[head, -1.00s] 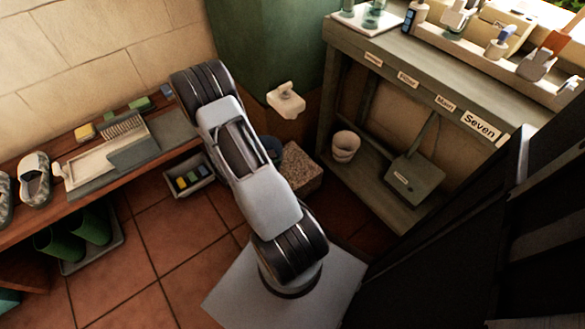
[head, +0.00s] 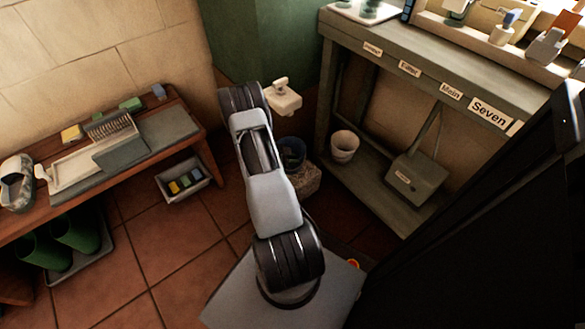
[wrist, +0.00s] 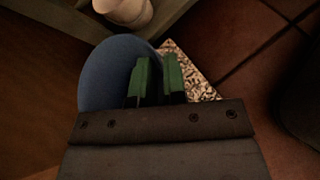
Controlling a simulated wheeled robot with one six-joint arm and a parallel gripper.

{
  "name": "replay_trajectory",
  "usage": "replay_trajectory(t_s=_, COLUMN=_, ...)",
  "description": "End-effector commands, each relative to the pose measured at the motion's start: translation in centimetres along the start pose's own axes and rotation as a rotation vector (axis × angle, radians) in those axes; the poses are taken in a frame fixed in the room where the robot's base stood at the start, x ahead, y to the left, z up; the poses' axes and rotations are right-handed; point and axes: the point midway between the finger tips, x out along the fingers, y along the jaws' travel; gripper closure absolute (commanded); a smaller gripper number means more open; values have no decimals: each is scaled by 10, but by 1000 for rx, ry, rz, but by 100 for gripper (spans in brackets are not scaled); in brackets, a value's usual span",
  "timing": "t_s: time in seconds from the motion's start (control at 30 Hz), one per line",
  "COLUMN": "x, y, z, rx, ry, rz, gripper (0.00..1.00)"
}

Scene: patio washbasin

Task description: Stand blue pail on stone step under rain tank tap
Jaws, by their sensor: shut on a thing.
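The blue pail (head: 292,152) shows just right of my arm in the head view, partly hidden by it. It also fills the left middle of the wrist view (wrist: 105,75). My gripper (wrist: 158,75), with green fingertips, is shut on the pail at its edge. In the head view my arm hides the gripper. The speckled stone step (head: 306,181) is below the pail, and its corner shows in the wrist view (wrist: 197,78). I cannot tell if the pail touches it. The white tap (head: 284,97) is above, in front of the green rain tank (head: 250,40).
A wooden shelf unit (head: 425,75) stands right of the step, with a pale pot (head: 344,146) and a grey box (head: 417,178) low down. A bench (head: 190,150) is at left, with a crate (head: 184,183) near it. Tiled floor (head: 160,240) is clear between.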

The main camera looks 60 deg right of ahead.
Motion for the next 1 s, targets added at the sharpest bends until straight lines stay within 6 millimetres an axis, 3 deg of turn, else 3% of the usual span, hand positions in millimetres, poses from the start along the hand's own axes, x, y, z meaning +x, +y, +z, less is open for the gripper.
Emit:
replay_trajectory(t_s=0.37, x=13, y=9, z=-19, rx=2, ry=0, rz=0, gripper=100)
replay_trajectory(t_s=0.6, x=29, y=4, z=-47, rx=0, ry=0, rz=0, gripper=100)
replay_trajectory(t_s=0.93, x=29, y=3, z=-48, rx=0, ry=0, rz=1, gripper=100)
replay_trajectory(t_s=0.97, x=29, y=3, z=-48, rx=-1, ry=0, rz=0, gripper=85)
replay_trajectory(t_s=1.0, x=29, y=3, z=-48, rx=-1, ry=0, rz=0, gripper=82)
